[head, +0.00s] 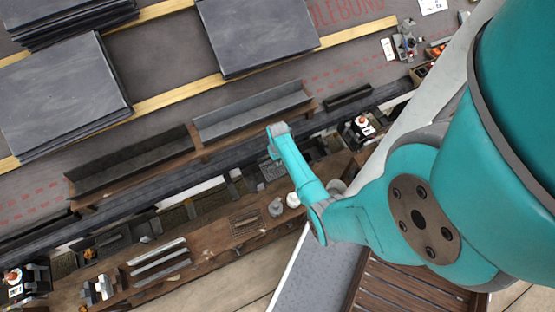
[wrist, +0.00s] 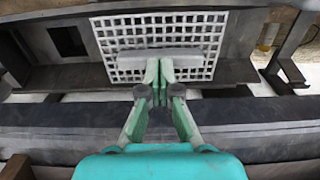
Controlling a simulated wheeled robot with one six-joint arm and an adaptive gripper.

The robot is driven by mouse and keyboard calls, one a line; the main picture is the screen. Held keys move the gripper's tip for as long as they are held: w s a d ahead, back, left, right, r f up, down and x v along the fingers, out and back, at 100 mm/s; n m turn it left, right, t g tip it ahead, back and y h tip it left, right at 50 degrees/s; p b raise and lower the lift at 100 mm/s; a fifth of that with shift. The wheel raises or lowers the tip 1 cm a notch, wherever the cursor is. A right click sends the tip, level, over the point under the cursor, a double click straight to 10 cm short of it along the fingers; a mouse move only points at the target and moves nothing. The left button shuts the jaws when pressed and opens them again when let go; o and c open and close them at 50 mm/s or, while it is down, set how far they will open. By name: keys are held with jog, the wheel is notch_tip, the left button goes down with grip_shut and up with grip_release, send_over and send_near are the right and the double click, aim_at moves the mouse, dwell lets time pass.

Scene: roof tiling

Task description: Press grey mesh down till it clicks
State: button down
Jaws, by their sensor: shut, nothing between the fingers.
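The grey mesh (wrist: 105,35) is a pale square grid in a dark frame, at the top middle of the wrist view. A pale flat bar (wrist: 190,58) runs across its lower part. My gripper (wrist: 159,72) is shut and empty, with its fingertips in front of the bar and the mesh's near edge. I cannot tell whether the tips touch it. In the head view, a small part of the mesh (head: 267,170) shows beside my teal arm, which hides the rest; the fingers are not clear there.
A dark rail (wrist: 255,115) runs across in front of the mesh. A dark bracket (wrist: 286,60) stands right of it. In the head view, long grey troughs (head: 250,112) lie beyond, and a brown bench (head: 205,250) with metal strips and small pots lies nearer.

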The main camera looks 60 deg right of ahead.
jog(key=shift+f, duration=0.45)
dwell(0.3)
jog(key=shift+r, duration=0.1)
dwell(0.3)
notch_tip(320, 180, up, 9)
dwell(1.1)
dwell(0.5)
